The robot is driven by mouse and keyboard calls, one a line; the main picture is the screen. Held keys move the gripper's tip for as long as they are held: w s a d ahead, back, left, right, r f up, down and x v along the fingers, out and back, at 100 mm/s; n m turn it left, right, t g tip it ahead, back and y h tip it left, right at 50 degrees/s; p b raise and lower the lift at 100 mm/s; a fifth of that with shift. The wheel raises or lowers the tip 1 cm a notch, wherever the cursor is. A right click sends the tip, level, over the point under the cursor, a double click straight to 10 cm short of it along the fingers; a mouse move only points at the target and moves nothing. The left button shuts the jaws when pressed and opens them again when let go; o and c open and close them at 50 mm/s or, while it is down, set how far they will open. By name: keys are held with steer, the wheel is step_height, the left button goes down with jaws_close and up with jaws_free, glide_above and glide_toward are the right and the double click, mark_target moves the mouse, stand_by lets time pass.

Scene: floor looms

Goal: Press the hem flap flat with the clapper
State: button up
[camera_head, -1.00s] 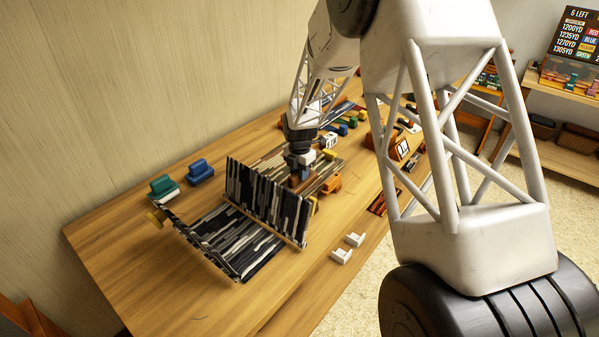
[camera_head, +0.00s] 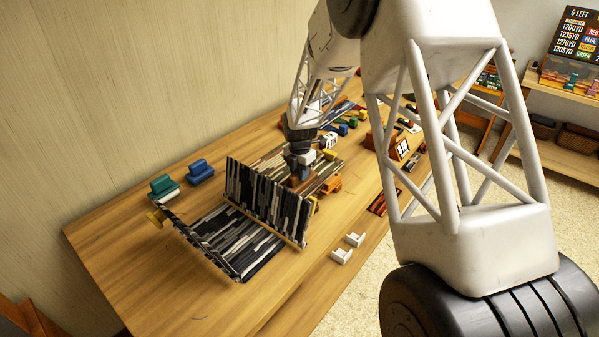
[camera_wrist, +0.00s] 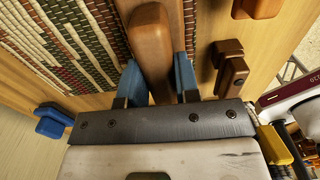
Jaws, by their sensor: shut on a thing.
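My gripper (camera_wrist: 156,62) has its blue fingers shut on a brown wooden block, the clapper (camera_wrist: 151,30), in the wrist view. In the head view my gripper (camera_head: 299,173) and the clapper are behind a black, grey and white striped panel that stands up like a flap (camera_head: 262,198). The panel rises from the right side of a striped cloth (camera_head: 232,238) on the table. A woven piece with tan, green and red (camera_wrist: 75,40) lies under the clapper. Whether the clapper touches it cannot be told.
A teal block (camera_head: 163,186) and a blue block (camera_head: 201,172) stand at the table's left back. Two white brackets (camera_head: 342,256) lie near the front edge. An orange block (camera_head: 332,184) is right of my gripper. The table's front left is bare.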

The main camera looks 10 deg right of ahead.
steer(key=shift+r, duration=3.45)
steer(key=shift+w, duration=0.1)
steer(key=r+m, duration=0.1)
steer(key=m, duration=0.1)
steer(key=w+d+r+m, duration=0.1)
steer(key=shift+w+d+m, duration=0.1)
steer(key=shift+w+m, duration=0.05)
steer(key=shift+m, duration=0.25)
steer(key=w+d+r+m, duration=0.3)
steer(key=r+m, duration=0.3)
steer(key=m, duration=0.5)
steer(key=w+d+r+m, duration=0.3)
steer(key=r+m, duration=0.3)
steer(key=m, duration=0.6)
steer(key=shift+d+r, duration=0.2)
steer(key=shift+d, duration=0.65)
steer(key=shift+w+f, duration=0.1)
